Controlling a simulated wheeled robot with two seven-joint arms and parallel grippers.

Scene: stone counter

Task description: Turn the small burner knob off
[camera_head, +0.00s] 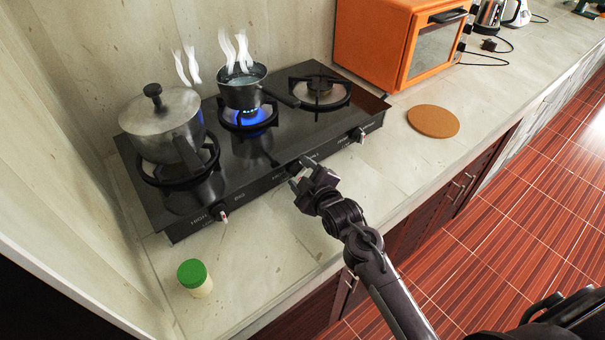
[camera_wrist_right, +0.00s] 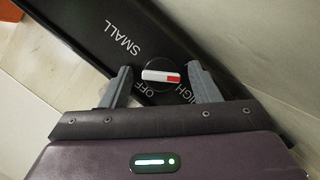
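The knob (camera_wrist_right: 160,76) shows in the right wrist view as a dark disc with a white bar that has one red end. The bar lies nearly level in the picture, red end to the right. The words SMALL, OFF and HIGH are printed around it on the black front panel (camera_wrist_right: 100,45). My right gripper (camera_wrist_right: 160,84) is open, one finger on each side of the knob; whether they touch it I cannot tell. In the head view my right gripper (camera_head: 297,178) is at the middle of the stove (camera_head: 235,180) front and hides this knob. My left gripper is not in view.
A small steaming pot (camera_head: 241,92) sits over a blue flame (camera_head: 247,114). A steaming lidded pot (camera_head: 162,125) stands left. Other knobs sit left (camera_head: 223,215) and right (camera_head: 360,134). A green-lidded jar (camera_head: 194,277), cork mat (camera_head: 433,121) and orange oven (camera_head: 375,45) share the counter.

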